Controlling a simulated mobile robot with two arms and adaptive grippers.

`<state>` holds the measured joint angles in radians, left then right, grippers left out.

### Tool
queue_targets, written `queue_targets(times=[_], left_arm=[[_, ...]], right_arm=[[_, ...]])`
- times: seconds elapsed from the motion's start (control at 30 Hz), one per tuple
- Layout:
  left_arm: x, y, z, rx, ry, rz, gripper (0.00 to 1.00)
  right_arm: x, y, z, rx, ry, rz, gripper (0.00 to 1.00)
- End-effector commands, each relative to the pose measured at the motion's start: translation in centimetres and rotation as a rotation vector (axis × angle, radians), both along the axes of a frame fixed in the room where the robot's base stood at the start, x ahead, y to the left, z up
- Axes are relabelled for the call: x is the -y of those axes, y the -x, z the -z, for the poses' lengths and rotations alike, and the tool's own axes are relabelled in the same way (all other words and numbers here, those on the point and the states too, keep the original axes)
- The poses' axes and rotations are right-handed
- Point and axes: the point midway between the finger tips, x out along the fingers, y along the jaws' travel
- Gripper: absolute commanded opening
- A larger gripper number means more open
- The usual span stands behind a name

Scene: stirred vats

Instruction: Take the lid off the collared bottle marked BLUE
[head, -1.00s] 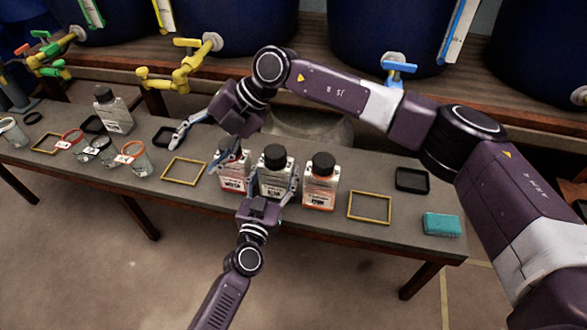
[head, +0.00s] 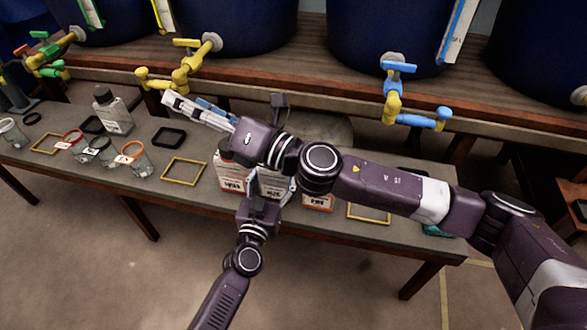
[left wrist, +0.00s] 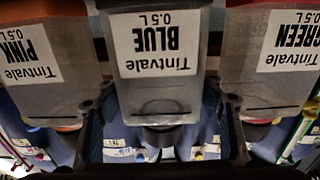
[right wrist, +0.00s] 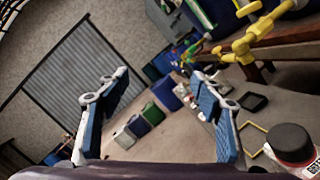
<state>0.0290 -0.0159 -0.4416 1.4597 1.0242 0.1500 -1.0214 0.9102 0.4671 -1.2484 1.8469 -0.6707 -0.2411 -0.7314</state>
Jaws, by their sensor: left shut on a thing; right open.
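The bottle marked BLUE (head: 270,184) stands on the table between two like bottles. Its label reads upside down in the left wrist view (left wrist: 158,90). My left gripper (head: 267,192) is shut on the BLUE bottle, one finger on each side. My right arm hides the bottle's lid in the head view. My right gripper (head: 184,106) is open and empty. It points left, away from the BLUE bottle, and also shows in the right wrist view (right wrist: 158,88).
The bottle marked GREEN (head: 230,178) stands left of BLUE; the one marked PINK (head: 317,200) stands right, partly hidden by my arm. Yellow frames (head: 184,172), a black tray (head: 168,137) and several beakers lie leftward. Blue (head: 398,100) and yellow taps (head: 184,72) jut out behind.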

Motion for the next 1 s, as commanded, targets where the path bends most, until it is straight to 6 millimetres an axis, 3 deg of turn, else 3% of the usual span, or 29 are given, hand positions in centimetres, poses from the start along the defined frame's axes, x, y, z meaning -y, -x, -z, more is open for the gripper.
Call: queue_targets(times=[0.17,0.33,0.6,0.8,1.0], left_arm=[[0.0,0.0,0.0,0.000,0.000,0.000,0.18],[0.0,0.0,0.0,0.000,0.000,0.000,0.18],[0.0,0.0,0.0,0.000,0.000,0.000,0.18],[0.0,0.0,0.0,0.000,0.000,0.000,0.18],[0.0,0.0,0.0,0.000,0.000,0.000,0.18]], right_arm=[[4.2,-0.7,1.9,0.063,0.104,0.208,0.60],[8.4,-0.6,5.0,0.088,0.287,0.374,0.60],[14.6,2.0,11.0,0.086,0.675,0.506,0.60],[17.4,4.0,13.9,0.079,0.879,0.507,0.60],[18.0,4.2,14.9,0.079,0.945,0.500,0.60]])
